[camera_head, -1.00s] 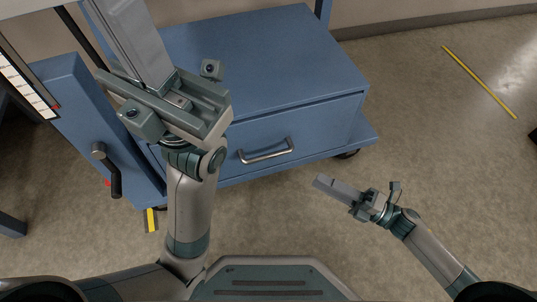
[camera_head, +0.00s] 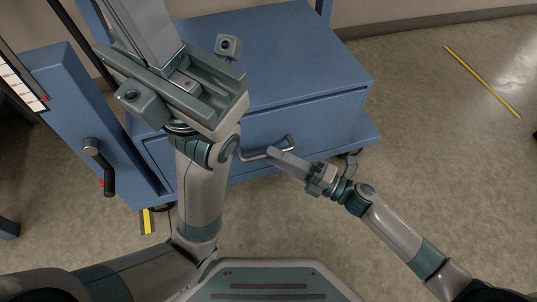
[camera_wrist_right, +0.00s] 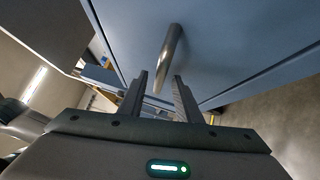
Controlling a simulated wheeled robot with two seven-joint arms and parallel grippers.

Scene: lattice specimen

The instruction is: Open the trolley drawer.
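The blue trolley drawer (camera_head: 310,132) is closed, its front flush under the trolley top. Its metal bar handle (camera_head: 290,140) is on the front and also shows in the right wrist view (camera_wrist_right: 171,48). My right gripper (camera_head: 272,152) is at the handle in the head view. In the right wrist view my right gripper (camera_wrist_right: 161,82) has its two fingers apart, with the handle's near end lined up in the gap; I cannot tell whether they touch it. My left gripper (camera_head: 145,32) is raised close to the head camera, covering part of the trolley; its finger gap is not clear.
The trolley's blue side post (camera_head: 62,110) with a dark crank handle (camera_head: 98,165) stands at the left. The trolley top (camera_head: 290,60) is bare where visible. The floor (camera_head: 440,150) in front and to the right is open, with a yellow line (camera_head: 480,80) on it.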

